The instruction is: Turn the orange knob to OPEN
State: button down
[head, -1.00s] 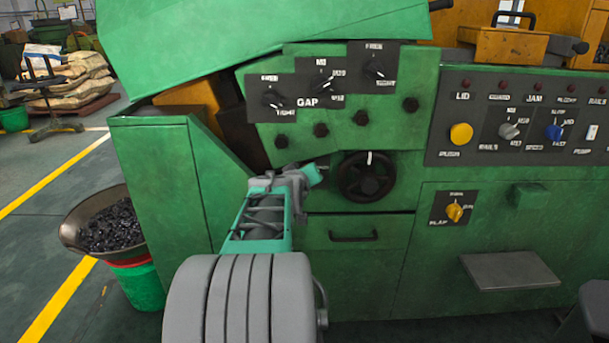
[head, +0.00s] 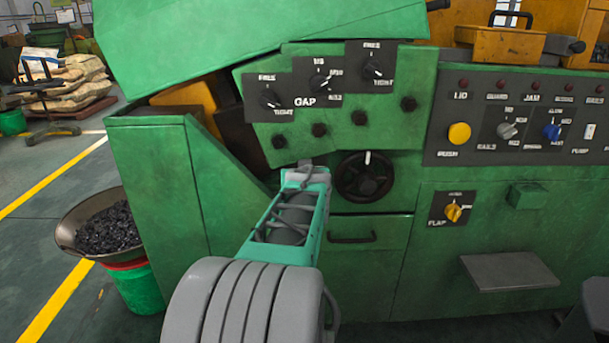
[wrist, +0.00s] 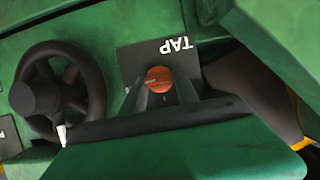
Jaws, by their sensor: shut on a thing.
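The orange knob (wrist: 158,78) shows in the wrist view, in front of a dark plate marked TAP (wrist: 172,48), which appears upside down. My gripper (wrist: 160,92) has its dark fingers on either side of the knob, shut on it. Which way the knob points cannot be made out, and its small lettering is unreadable. In the head view my gripper (head: 305,166) is at the machine front, left of the black handwheel, and my arm hides the knob. No OPEN mark is legible.
The black handwheel (head: 365,177) is close beside the knob; it also shows in the wrist view (wrist: 58,92). The GAP panel (head: 310,102) is above my gripper. A drawer (head: 385,232) is below right.

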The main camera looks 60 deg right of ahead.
jog(key=c, duration=1.2)
grip_release()
jog(key=p+v, duration=0.1)
jog(key=v, duration=0.6)
jog(key=shift+s+a, duration=0.2)
jog(key=shift+a, duration=0.1)
jog(key=shift+r, duration=0.15)
